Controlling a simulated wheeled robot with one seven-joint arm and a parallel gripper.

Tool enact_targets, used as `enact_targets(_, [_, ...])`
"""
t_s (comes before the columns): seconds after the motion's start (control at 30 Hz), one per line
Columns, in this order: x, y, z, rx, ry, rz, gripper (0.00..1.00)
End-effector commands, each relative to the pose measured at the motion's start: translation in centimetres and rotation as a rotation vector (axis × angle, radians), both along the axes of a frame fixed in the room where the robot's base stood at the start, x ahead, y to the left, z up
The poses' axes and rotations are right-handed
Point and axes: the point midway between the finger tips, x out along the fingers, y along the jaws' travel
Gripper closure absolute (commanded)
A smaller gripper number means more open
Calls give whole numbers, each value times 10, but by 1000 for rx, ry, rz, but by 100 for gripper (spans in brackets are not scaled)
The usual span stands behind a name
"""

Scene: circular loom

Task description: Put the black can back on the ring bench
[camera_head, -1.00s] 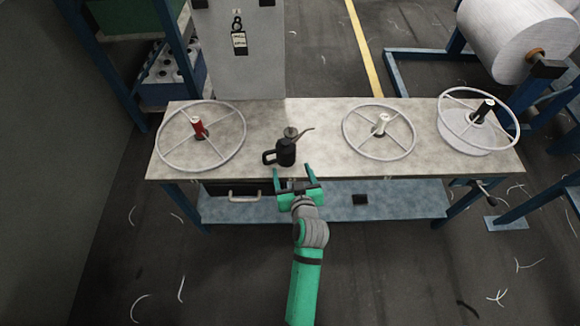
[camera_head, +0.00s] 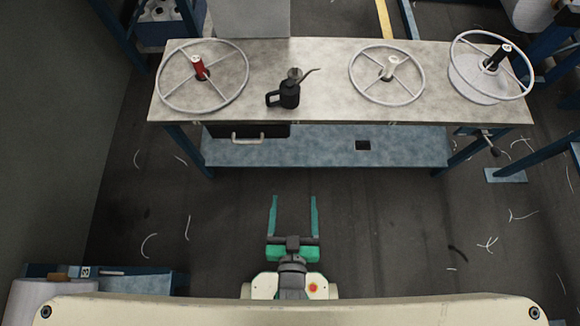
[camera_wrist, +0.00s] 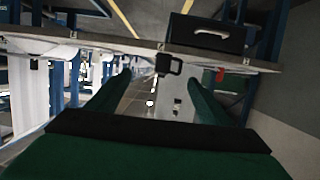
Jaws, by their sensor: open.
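The black can (camera_head: 289,92) with a long thin spout stands upright on the pale top of the ring bench (camera_head: 325,100), between the left and middle rings. Its spout points right and its handle faces left. My gripper (camera_head: 293,200) is open and empty, low in front of the bench and clear of the can. In the wrist view the picture appears upside down. The can's black handle (camera_wrist: 168,66) shows there beyond my open fingers (camera_wrist: 157,77), by the bench edge.
Rings with a red spool (camera_head: 199,67), a white spool (camera_head: 389,66) and a black spool (camera_head: 497,56) lie on the bench. A black drawer (camera_head: 249,131) hangs under it, above a blue shelf (camera_head: 320,148). Floor in front is mostly clear, with scattered white scraps.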

Motion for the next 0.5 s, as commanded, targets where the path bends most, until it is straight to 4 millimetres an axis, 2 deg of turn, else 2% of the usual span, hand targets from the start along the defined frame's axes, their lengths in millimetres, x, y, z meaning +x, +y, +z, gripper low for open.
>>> enact_targets(0.03, [-18, 2, 7, -2, -1, 3, 27])
enact_targets(0.2, [-57, 6, 36, -2, -32, 15, 27])
enact_targets(0.33, [-74, 9, 52, 1, -49, 25, 27])
enact_targets(0.5, [-81, 11, 59, 2, -58, 30, 27])
